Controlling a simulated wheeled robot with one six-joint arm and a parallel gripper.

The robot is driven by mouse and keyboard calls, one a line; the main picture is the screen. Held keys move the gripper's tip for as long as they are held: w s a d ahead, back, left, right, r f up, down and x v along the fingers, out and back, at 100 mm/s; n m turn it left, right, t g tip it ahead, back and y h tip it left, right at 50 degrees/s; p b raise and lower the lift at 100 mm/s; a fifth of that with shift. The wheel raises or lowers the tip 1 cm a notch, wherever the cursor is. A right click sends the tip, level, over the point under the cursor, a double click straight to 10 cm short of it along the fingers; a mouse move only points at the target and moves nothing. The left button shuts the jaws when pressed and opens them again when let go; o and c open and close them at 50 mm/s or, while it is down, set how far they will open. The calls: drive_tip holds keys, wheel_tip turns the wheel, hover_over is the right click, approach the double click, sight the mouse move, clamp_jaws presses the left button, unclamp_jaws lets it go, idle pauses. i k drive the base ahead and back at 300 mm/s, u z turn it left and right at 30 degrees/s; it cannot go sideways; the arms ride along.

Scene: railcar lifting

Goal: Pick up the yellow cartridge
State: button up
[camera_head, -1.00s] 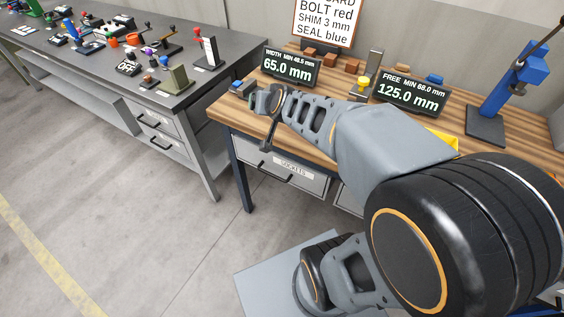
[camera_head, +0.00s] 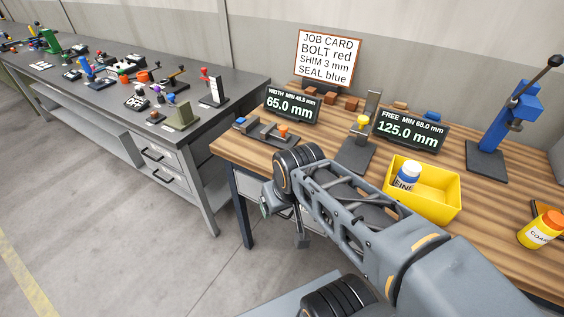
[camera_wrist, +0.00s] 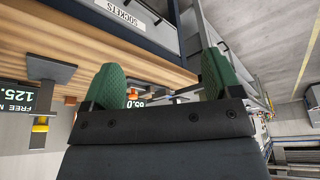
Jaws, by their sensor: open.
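My gripper (camera_head: 284,222) hangs in front of the bench's front edge at the left, far from the cartridge. In the wrist view my gripper (camera_wrist: 164,76) shows two green finger pads wide apart with nothing between them. The cartridge does not show in the wrist view.
A blue lever press (camera_head: 505,105) stands behind. Two displays (camera_head: 291,104) and a job card (camera_head: 327,57) are at the back. The drawer (camera_wrist: 123,14) lies close to my gripper.

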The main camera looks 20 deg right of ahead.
sight(537, 234)
drive_tip(key=u, duration=1.3)
drive_tip(key=k, duration=1.25)
drive_tip(key=z, duration=1.3)
